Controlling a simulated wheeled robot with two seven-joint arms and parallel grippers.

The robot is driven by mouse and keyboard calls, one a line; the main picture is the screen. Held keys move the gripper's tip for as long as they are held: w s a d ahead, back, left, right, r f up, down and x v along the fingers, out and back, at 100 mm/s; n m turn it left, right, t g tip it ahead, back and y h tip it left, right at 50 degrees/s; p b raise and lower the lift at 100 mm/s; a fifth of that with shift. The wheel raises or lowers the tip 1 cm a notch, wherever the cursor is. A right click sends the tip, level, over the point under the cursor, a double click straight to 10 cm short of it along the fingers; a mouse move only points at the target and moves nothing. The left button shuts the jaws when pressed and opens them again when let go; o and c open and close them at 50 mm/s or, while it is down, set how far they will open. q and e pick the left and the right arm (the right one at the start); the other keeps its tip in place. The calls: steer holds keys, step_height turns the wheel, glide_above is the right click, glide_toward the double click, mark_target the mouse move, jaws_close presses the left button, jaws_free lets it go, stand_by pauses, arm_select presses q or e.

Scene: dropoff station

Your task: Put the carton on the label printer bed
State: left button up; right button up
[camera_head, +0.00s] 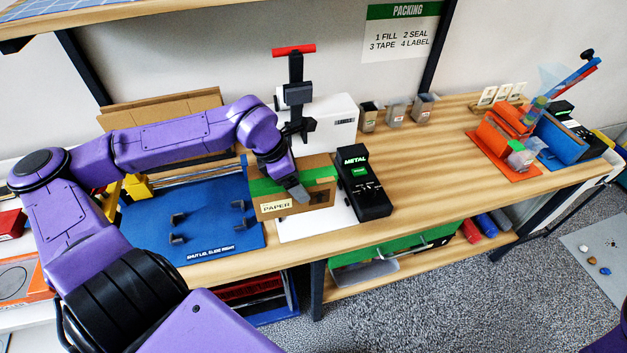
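The carton (322,197) is a brown box with green tape along its top and a PAPER label on its front. It is at the white bed (318,225) in front of the white label printer (335,118); the bed's front part shows below it. Whether the carton rests fully on the bed is hard to tell. My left gripper (291,184) reaches down over the carton's top left part, with a grey finger in front of the green tape. The finger gap is hidden, so its grip is unclear. My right gripper is out of view.
A black METAL device (363,190) stands close to the carton's right. A blue sliding fixture (215,243) lies to its left. A black post with a red handle (294,50) rises behind. Small grey bins (396,113) stand farther back. The table's middle right (440,170) is clear.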

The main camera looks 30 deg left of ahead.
arm_select(q)
steer(key=shift+w+a+f+b, duration=0.3)
steer(key=shift+w+f+b, duration=0.3)
steer(key=shift+w+f, duration=0.25)
steer(key=w+f+b, duration=0.5)
steer(key=w+b, duration=0.2)
steer(key=b, duration=0.1)
steer(key=shift+a+f, duration=0.4)
step_height(320, 180, down, 3)
steer(key=shift+w+f+p, duration=0.1)
steer(key=shift+p, duration=0.45)
steer(key=shift+c, duration=1.1)
steer(key=shift+d+f, duration=0.1)
steer(key=shift+f, duration=0.05)
steer(key=shift+c, duration=0.6)
steer(key=o, duration=1.3)
steer(key=shift+s+f, duration=0.1)
steer(key=shift+s, duration=0.1)
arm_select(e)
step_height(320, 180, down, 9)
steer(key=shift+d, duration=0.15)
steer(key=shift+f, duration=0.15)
